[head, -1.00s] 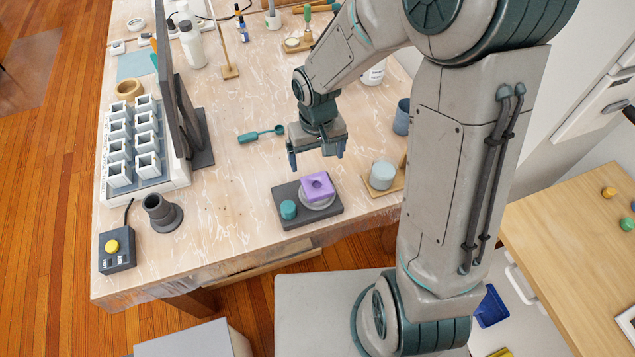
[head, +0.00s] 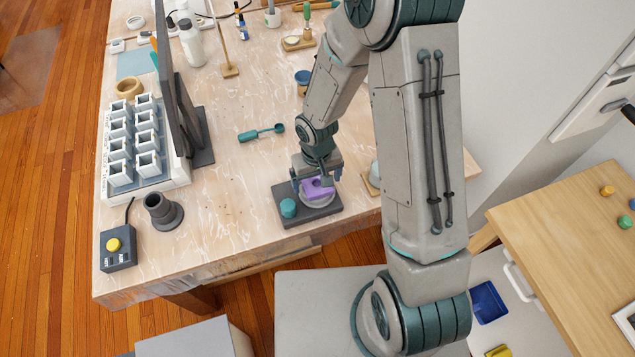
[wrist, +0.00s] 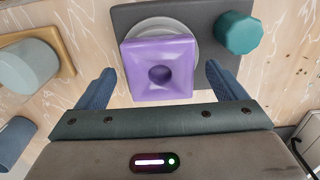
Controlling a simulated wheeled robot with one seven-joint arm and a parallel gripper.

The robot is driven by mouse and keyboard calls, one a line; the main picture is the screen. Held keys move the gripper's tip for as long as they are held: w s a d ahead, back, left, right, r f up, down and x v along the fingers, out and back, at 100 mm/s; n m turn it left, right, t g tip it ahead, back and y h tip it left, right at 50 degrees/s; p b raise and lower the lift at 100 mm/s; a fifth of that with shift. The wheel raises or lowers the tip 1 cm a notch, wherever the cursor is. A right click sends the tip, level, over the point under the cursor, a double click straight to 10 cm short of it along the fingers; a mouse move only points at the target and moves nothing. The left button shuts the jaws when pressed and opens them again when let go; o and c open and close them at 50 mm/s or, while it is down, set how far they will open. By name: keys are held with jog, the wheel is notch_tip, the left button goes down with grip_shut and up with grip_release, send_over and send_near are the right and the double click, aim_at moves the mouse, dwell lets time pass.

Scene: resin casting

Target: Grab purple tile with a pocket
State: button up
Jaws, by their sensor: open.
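The purple tile (head: 317,189) is a square block with a round pocket in its top. It lies on a pale round disc (head: 318,201) on a dark grey base (head: 300,219) near the table's front edge. In the wrist view the tile (wrist: 159,87) shows whole, with the pocket near its middle. My gripper (head: 317,182) is just over the tile. In the wrist view its blue fingers (wrist: 163,85) are open, one to each side of the tile, with gaps between. The exact finger height is hard to tell.
A teal knob (head: 288,208) stands on the same base, close to one finger; it also shows in the wrist view (wrist: 238,33). A pale round block on a wooden stand (wrist: 30,68) lies on the other side. A teal scoop (head: 261,133) lies behind.

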jog(key=shift+c, duration=0.3)
jog(key=c, duration=1)
jog(key=shift+c, duration=0.2)
jog(key=shift+r, duration=0.1)
